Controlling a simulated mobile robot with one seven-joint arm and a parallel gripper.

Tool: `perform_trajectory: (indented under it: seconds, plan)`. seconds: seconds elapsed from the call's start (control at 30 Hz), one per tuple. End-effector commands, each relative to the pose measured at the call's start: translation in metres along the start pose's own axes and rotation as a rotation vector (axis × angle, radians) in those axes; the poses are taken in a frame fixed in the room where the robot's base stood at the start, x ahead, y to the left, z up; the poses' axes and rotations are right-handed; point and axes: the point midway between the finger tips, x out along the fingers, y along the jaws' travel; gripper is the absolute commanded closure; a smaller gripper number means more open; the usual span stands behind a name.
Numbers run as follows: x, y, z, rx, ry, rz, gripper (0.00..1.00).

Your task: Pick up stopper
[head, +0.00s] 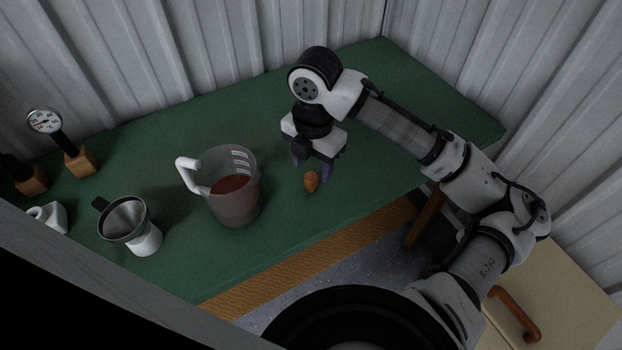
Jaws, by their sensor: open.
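The stopper (311,181) is a small orange-brown piece on the green table, right of the measuring jug and near the table's front edge. My gripper (311,173) points down over it. Its two dark fingers are apart, one at the stopper's upper left and one at its right. I see nothing held between them. I cannot tell how far the fingertips are above the table or whether they touch the stopper.
A clear measuring jug (236,198) with reddish contents stands left of my gripper. A strainer (125,220) over a white cup, a dial gauge (45,122) and wooden blocks (81,162) are farther left. The green table (230,112) is clear behind the jug. Corrugated walls close the back.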

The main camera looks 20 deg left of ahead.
Motion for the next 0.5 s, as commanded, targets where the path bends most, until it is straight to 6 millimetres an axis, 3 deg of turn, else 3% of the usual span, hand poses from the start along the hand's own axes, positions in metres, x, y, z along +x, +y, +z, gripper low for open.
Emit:
perform_trajectory:
  seconds: [0.5]
  plan:
    - [0.053,0.001,0.0,0.001,0.0,0.0,0.48]
